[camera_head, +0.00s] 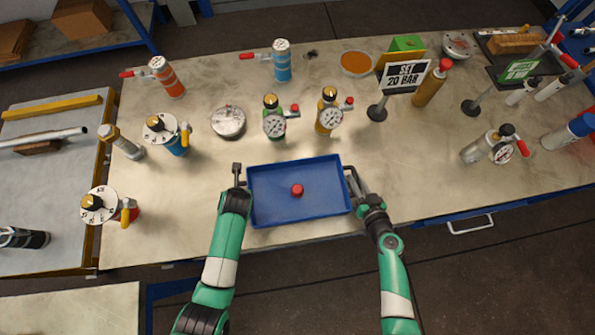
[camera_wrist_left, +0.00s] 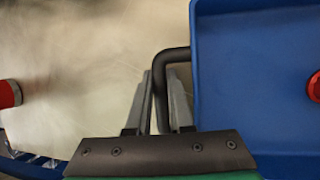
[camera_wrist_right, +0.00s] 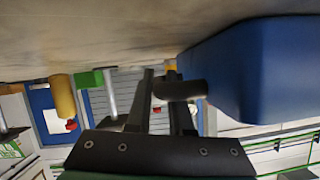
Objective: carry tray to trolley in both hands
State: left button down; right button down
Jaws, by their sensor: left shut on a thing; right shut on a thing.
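The blue tray (camera_head: 270,205) is over the front of the bench, with a small red part (camera_head: 297,190) in it. A dark handle sticks out at each short side. My left gripper (camera_head: 237,176) is shut on the left handle, which shows between its fingers in the left wrist view (camera_wrist_left: 164,75). My right gripper (camera_head: 362,192) is shut on the right handle, seen in the right wrist view (camera_wrist_right: 180,90). I cannot tell whether the tray touches the bench. A grey-topped surface (camera_head: 55,215) at the left looks like the trolley.
On the bench (camera_head: 210,190), a blue vessel with a gauge (camera_head: 175,140), a silver flange (camera_head: 229,122) and two gauged vessels (camera_head: 273,122) (camera_head: 328,118) stand behind the tray. A red vessel with a dial (camera_head: 108,206) stands at the left end. A yellow bar (camera_head: 50,107) lies on the left surface.

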pick_arm(q)
jog(key=shift+r, duration=0.1)
